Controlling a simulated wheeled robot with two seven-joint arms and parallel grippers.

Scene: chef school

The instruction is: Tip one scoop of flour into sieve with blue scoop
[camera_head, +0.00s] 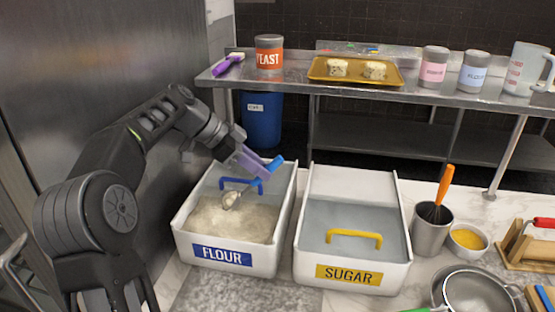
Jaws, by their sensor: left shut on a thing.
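The flour bin (277,240), white with a blue FLOUR label, stands on the counter at lower centre and holds pale flour (225,220). My left gripper (258,164) is shut on the handle of the blue scoop (274,166) above the back of the bin. The sieve (475,292), a round metal mesh, is at the lower right, partly cut off by the frame. My right gripper is out of view.
The sugar bin (399,262) with a yellow handle stands between the flour bin and the sieve. A metal cup (431,234) with an orange-handled tool and a bowl of yellow stuff (468,239) stand behind the sieve. A steel shelf (290,80) runs across the back.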

